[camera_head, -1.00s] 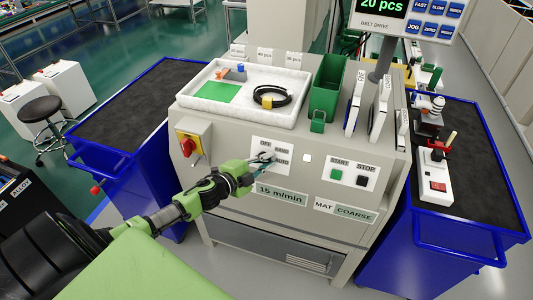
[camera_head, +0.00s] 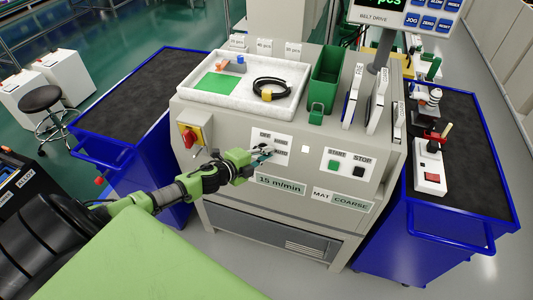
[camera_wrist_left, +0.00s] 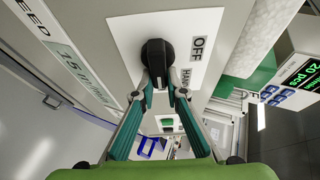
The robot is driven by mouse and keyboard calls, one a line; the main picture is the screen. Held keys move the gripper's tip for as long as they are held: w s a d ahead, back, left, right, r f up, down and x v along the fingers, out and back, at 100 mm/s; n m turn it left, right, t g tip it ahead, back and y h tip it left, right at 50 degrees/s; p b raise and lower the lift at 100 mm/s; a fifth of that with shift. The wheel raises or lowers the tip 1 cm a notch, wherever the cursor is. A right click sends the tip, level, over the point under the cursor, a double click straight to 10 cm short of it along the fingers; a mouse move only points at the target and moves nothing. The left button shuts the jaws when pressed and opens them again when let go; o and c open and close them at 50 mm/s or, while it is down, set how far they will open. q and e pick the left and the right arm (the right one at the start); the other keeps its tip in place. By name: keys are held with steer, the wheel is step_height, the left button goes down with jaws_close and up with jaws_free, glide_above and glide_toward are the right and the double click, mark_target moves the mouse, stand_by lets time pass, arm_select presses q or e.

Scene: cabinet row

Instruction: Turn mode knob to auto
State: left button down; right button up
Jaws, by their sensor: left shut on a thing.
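The black mode knob (camera_wrist_left: 158,56) sits on a white label plate in the left wrist view. My left gripper (camera_wrist_left: 160,90) is shut on it, with a teal-sided finger on each side of its near end. The words OFF and HAND show to the right of the knob in that view; I cannot tell its exact setting. In the head view the plate (camera_head: 284,137) is on the machine's front, and my left gripper (camera_head: 266,151) covers most of the knob. My right gripper is not in view.
A red emergency knob on a yellow plate (camera_head: 190,138) is left of the gripper. A START/STOP button plate (camera_head: 347,164) is to the right. A 15 m/min label (camera_head: 280,184) lies below. Blue carts stand on both sides of the machine.

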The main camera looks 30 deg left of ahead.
arm_select(q)
steer(key=c, duration=2)
jaws_free()
steer(key=shift+s+a+f, duration=0.1)
steer(key=shift+a+f, duration=0.05)
steer(key=shift+a, duration=0.3)
steer(key=shift+c, duration=0.2)
steer(key=shift+d, duration=0.1)
steer(key=v, duration=1.2)
